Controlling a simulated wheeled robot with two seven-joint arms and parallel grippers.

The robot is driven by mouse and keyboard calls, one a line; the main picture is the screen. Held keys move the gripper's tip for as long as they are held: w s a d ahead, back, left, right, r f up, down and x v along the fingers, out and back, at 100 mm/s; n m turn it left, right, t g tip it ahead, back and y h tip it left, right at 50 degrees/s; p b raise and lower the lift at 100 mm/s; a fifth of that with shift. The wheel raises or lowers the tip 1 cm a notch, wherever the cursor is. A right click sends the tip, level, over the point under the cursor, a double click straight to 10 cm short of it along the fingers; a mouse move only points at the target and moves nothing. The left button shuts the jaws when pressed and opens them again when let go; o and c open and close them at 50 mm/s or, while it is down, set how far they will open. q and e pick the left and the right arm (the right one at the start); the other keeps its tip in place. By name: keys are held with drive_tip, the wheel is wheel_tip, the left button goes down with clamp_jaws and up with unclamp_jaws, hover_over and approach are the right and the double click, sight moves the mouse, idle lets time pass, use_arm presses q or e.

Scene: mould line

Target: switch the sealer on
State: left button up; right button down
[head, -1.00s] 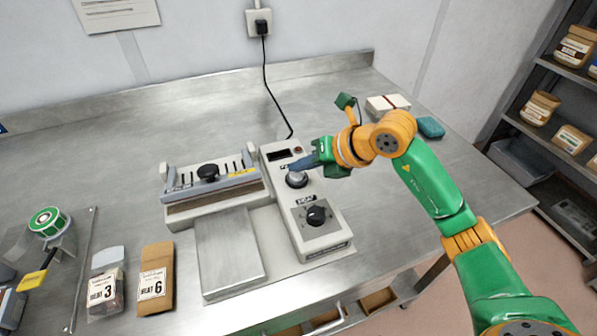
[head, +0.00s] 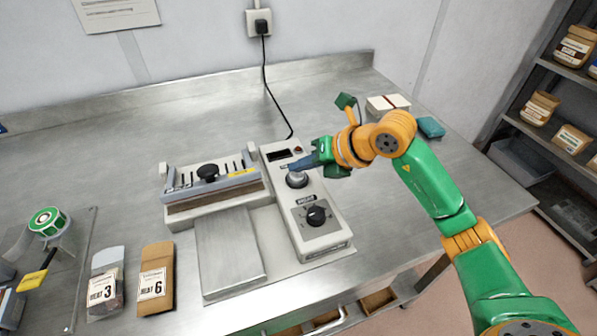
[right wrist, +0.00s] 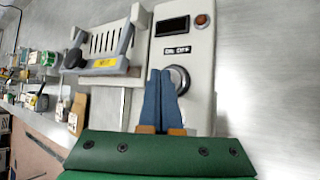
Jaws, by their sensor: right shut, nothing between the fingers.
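The sealer's control box (head: 323,239) stands on the steel table, joined to the sealing jaw unit (head: 212,184) on its left. It carries a round silver knob (head: 297,179), a black heat knob (head: 316,215), a dark display and a small red lamp (head: 298,150). In the right wrist view an ON/OFF label (right wrist: 177,50) sits above the silver knob (right wrist: 179,78), and the display looks dark. My right gripper (head: 292,168) is shut and empty, its blue fingertips at the silver knob. I cannot tell whether they touch it. My left gripper is not in view.
A black cord runs from the sealer to a wall socket (head: 259,22). Two pouches, marked HEAT 3 (head: 105,285) and HEAT 6 (head: 155,280), and a tape dispenser (head: 46,222) lie at the left. A white box (head: 387,105) and a teal item (head: 430,127) lie behind my right arm.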

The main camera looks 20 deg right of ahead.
sight(301, 177)
drive_tip(key=shift+f+b, duration=0.45)
drive_tip(key=shift+f, duration=0.05)
drive_tip(key=shift+r, duration=0.1)
drive_tip(key=shift+r+p, duration=0.4)
wheel_tip(301, 177, up, 6)
drive_tip(key=p, duration=0.5)
drive_tip(key=shift+r, duration=0.15)
drive_tip(key=shift+f, duration=0.2)
